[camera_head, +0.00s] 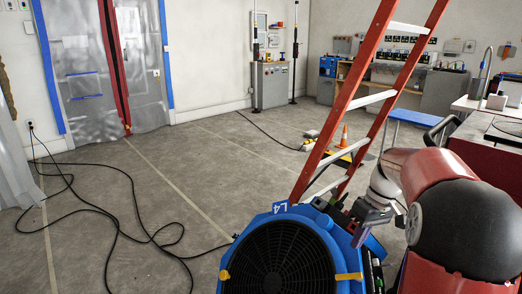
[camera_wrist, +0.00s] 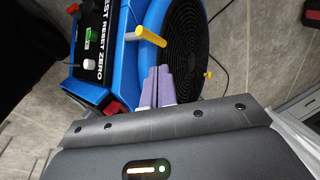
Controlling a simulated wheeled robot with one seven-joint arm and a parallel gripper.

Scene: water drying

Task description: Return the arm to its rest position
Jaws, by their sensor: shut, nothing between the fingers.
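My gripper (camera_wrist: 158,75) shows in the wrist view with its two grey-purple fingers together and nothing between them. In the head view my gripper (camera_head: 366,228) is at the lower right, close to the right side of the blue fan unit (camera_head: 236,262). The fan also fills the top of the wrist view (camera_wrist: 118,65), with its black round grille, yellow lever, and a panel with green, white and red controls. The fingers point toward the fan's housing. Whether they touch it, I cannot tell. My arm is folded at the right of the head view.
A red ladder (camera_head: 335,123) stands behind the fan. A black cable (camera_head: 118,205) loops over the floor at left. The floor (camera_head: 150,170) at middle left is largely open.

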